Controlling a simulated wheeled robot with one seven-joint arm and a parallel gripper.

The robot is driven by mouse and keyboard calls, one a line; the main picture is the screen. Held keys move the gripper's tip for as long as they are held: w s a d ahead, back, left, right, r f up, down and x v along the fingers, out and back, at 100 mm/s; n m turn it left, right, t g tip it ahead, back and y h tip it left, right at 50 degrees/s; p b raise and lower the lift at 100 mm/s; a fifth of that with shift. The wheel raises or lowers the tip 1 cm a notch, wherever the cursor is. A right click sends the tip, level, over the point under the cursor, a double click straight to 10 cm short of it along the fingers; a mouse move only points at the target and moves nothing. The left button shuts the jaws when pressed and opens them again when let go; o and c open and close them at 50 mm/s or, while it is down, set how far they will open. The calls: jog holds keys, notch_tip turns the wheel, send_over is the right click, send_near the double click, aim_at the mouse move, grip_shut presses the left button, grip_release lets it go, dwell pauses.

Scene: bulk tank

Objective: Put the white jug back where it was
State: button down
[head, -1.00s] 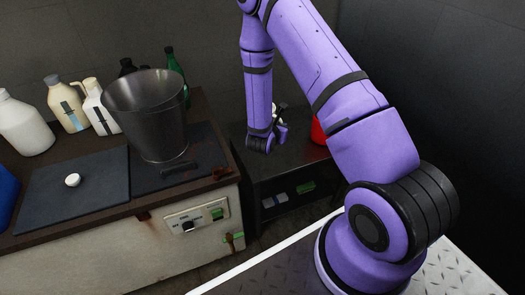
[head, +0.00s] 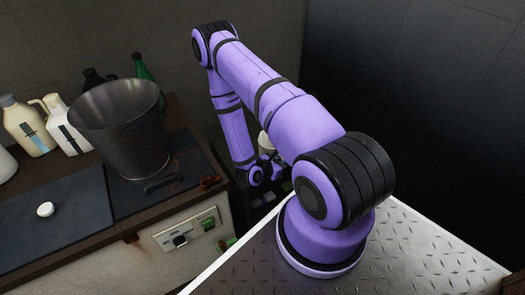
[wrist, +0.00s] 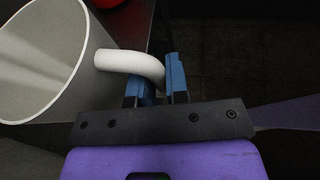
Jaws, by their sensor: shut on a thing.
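The white jug (wrist: 38,58) is large at the left of the wrist view, its wide open mouth facing the camera and its inside looking empty. Its curved handle (wrist: 130,63) reaches right to my gripper (wrist: 158,82), whose blue fingers are shut on the handle's end. In the head view only a pale part of the jug (head: 265,144) shows behind my purple arm, and my gripper (head: 268,168) is mostly hidden. I cannot tell whether the jug touches the dark surface beneath it.
A metal bucket (head: 120,140) stands on the bench at left, with bottles behind it and a small white cap (head: 45,209) on a dark mat. A red thing (wrist: 107,2) is close to the jug at the top of the wrist view. Dark floor lies to the right there.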

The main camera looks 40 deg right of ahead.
jog(key=w+d, duration=0.1)
jog(key=w, duration=0.2)
jog(key=w+d, duration=0.2)
jog(key=w, duration=0.2)
jog(key=w+d+f, duration=0.1)
jog(key=w+d, duration=0.1)
jog(key=w, duration=0.2)
jog(key=shift+w+f, duration=0.1)
jog(key=shift+w, duration=0.15)
jog(key=shift+f, duration=1.75)
jog(key=shift+a+f, duration=0.1)
jog(key=shift+f, duration=0.05)
jog(key=c, duration=1.1)
grip_release()
